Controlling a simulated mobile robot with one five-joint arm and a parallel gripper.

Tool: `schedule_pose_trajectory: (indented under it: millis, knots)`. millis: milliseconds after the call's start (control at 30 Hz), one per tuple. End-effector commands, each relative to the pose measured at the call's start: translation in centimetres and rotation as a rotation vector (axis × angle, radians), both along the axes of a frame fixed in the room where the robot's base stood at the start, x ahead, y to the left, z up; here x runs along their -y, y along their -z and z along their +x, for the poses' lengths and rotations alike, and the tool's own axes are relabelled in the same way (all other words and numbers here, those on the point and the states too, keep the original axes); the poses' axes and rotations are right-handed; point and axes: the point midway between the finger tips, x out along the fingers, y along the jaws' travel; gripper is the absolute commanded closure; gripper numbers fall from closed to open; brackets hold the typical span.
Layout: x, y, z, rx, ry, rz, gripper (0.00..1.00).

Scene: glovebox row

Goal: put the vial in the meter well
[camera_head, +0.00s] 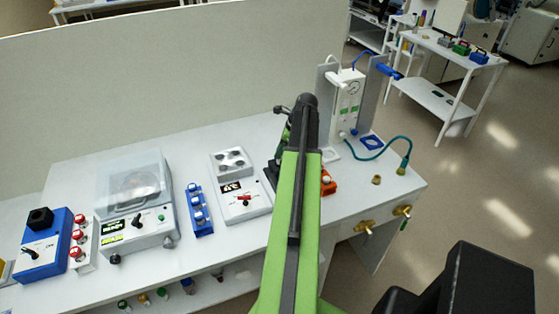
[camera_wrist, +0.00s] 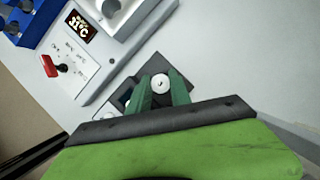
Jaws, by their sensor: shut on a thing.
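The vial (camera_wrist: 160,82) shows in the wrist view as a round white cap with a small dark centre; its body is hidden below the cap. My gripper (camera_wrist: 161,90) has its green fingers shut on either side of it. A dark block (camera_wrist: 122,94) lies under and beside the fingers, mostly covered by them. I cannot tell if it is the meter, and no well shows clearly. In the head view a dark block (camera_head: 269,176) peeks out left of my green arm, which hides the gripper and vial there.
A white heater (camera_head: 241,197) with a red switch stands left of the arm; its display (camera_wrist: 80,25) reads 31°C. Further left are a blue vial rack (camera_head: 199,212) and a clear-lidded machine (camera_head: 135,205). An orange rack (camera_head: 328,184) is close on the right.

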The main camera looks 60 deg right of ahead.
Motion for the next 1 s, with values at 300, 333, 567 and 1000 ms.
schedule_pose_trajectory:
  millis: [300,333,567,1000]
  knots:
    - [0.0,3.7,0.0,0.000,-0.001,0.000,1.00]
    - [0.0,3.6,0.0,0.000,-0.001,0.000,1.00]
    - [0.0,4.0,0.0,0.000,-0.001,0.001,1.00]
    - [-0.1,3.9,0.0,0.000,-0.002,0.000,0.54]
